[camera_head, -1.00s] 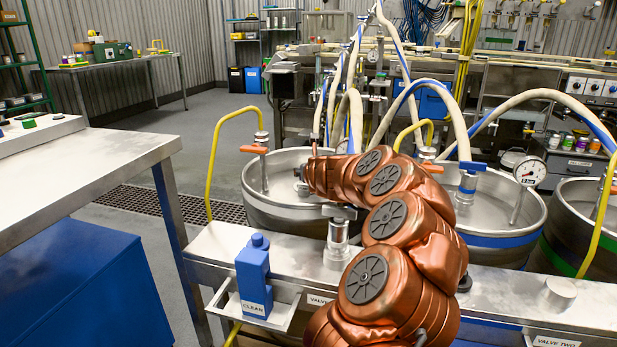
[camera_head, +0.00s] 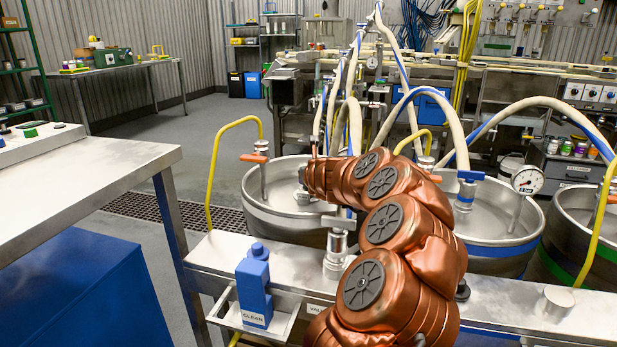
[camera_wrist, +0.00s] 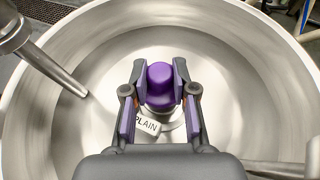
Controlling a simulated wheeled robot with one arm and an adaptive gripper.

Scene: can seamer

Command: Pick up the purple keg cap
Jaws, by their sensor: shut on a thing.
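The purple keg cap (camera_wrist: 160,86) is in the wrist view, between the two fingers of my gripper (camera_wrist: 159,88). The fingers press on its left and right sides, so my gripper is shut on it. Below the cap lies a white label reading "PLAIN" (camera_wrist: 147,124), partly covered by a finger. The cap is over the inside of a round steel vessel. Whether it touches anything beneath cannot be told.
A metal nozzle (camera_wrist: 52,58) juts into the vessel at left in the wrist view. A blue "CLEAN" bottle (camera_head: 254,287) stands on a bracket before the steel bench. Another steel vessel (camera_head: 503,260) with hoses is right of my arm. A steel table (camera_head: 75,180) is at left.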

